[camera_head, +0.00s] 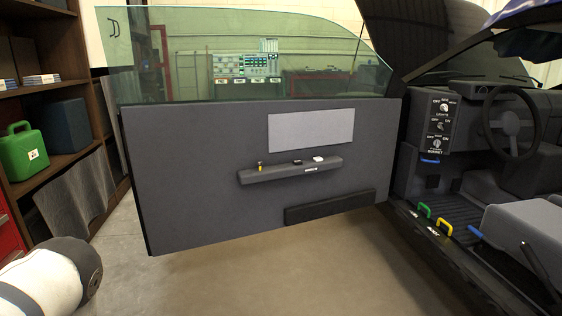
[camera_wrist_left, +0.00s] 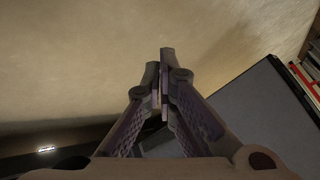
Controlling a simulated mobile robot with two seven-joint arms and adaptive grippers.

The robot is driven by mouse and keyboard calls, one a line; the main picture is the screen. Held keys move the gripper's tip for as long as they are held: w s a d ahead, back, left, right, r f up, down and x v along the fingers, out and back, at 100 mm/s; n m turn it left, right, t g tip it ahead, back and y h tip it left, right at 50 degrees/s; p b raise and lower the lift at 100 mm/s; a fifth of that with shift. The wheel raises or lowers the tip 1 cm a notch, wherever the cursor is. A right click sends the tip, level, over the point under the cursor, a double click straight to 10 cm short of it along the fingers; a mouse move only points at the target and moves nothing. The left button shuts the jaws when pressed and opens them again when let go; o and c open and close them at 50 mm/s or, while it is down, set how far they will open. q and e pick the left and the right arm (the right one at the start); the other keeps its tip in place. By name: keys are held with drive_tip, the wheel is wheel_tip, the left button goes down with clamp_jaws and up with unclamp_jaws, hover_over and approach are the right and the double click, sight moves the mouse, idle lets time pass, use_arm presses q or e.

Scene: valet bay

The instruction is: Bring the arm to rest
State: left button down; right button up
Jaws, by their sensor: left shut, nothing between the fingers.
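My left gripper (camera_wrist_left: 161,88) shows in the left wrist view with its two fingers together, shut and empty. It hangs over bare tan floor, with a dark grey panel (camera_wrist_left: 262,110) to its right. In the head view a white, rounded piece of my left arm (camera_head: 45,280) shows at the lower left, with a dark end cap. The left gripper itself is outside the head view. My right gripper is in neither view.
An open grey car door (camera_head: 200,190) with an armrest ledge (camera_head: 290,171) fills the middle. A shelf (camera_head: 50,88) with a green can (camera_head: 22,152) stands left. The car interior, with a steering wheel (camera_head: 510,125) and switch panel (camera_head: 437,123), is right. Floor (camera_head: 250,275) before the door is clear.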

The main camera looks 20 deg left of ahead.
use_arm(q)
drive_tip(key=s+d+f+n+g+h, duration=0.1)
drive_tip(key=s+d+f+g, duration=0.1)
drive_tip(key=s+d, duration=0.4)
drive_tip(key=s+d+f+n+g, duration=0.1)
drive_tip(key=s+d+f+g, duration=0.2)
drive_tip(key=s, duration=0.6)
drive_tip(key=s+d+r+n+g, duration=0.1)
drive_tip(key=s+d+r+g, duration=0.1)
drive_tip(key=s+d, duration=0.35)
drive_tip(key=s+d+r+n+g, duration=0.1)
drive_tip(key=s+d+r+g, duration=0.15)
drive_tip(key=s, duration=0.65)
drive_tip(key=s+d+r+g, duration=0.2)
drive_tip(key=s+d, duration=0.1)
drive_tip(key=s, duration=0.4)
drive_tip(key=s+d+r+n+g, duration=0.1)
drive_tip(key=s+d+r+g, duration=0.15)
drive_tip(key=s+r, duration=0.35)
drive_tip(key=w+a+r+t+p, duration=0.1)
drive_tip(key=w+r+t+p, duration=0.2)
drive_tip(key=w+r+p, duration=0.7)
drive_tip(key=shift+w+r+t+h+p, duration=0.2)
drive_tip(key=shift+r+t+h+p, duration=0.2)
drive_tip(key=shift+r+p, duration=1.6)
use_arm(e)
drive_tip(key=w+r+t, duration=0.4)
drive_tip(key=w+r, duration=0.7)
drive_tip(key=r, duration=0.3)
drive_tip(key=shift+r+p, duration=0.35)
